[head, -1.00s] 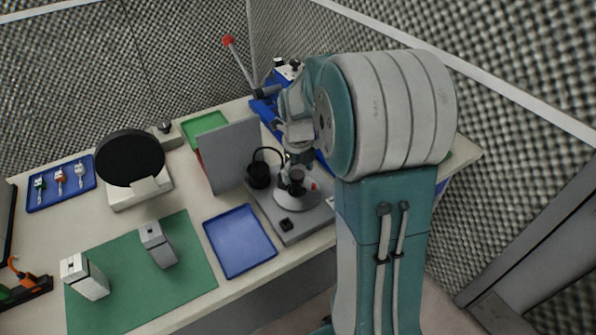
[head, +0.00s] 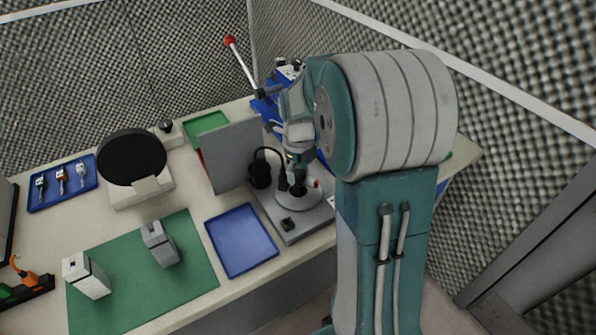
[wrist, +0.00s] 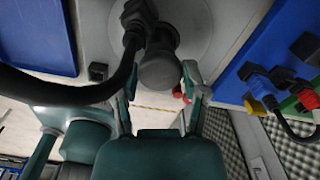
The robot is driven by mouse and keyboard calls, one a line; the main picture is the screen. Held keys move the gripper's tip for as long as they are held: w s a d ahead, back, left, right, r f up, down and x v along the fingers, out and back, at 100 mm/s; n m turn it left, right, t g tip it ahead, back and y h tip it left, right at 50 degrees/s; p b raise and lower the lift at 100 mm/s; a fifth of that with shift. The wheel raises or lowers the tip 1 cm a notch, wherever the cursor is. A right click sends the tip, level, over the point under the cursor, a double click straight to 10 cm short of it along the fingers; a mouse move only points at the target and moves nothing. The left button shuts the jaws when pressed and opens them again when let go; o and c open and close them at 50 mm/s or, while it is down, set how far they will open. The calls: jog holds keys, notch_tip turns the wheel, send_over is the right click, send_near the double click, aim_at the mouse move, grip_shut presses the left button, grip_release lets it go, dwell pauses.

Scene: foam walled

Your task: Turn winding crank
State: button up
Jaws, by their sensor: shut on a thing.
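The winding unit has a round light-grey disc (head: 292,203) on a grey base plate (head: 300,229) near the table's front edge. My gripper (head: 300,178) reaches down over the disc, and my arm hides part of the unit. In the wrist view, a dark grey round knob (wrist: 160,68), seemingly the crank's handle, stands between the two fingers of my gripper (wrist: 158,88). The fingers are closed about it; the exact contact is hard to see. The disc also shows behind the knob in the wrist view (wrist: 200,32).
A black cable (wrist: 75,95) arcs close past the left finger. An upright grey panel (head: 230,155) stands left of the unit. A blue tray (head: 241,240) lies to its left front. A blue unit with a red-tipped lever (head: 230,41) stands behind. Foam walls close in behind and right.

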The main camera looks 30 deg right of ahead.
jog(key=shift+s+f+n, duration=0.1)
jog(key=shift+n, duration=17.6)
jog(key=shift+w+n, duration=0.2)
jog(key=shift+n, duration=10.5)
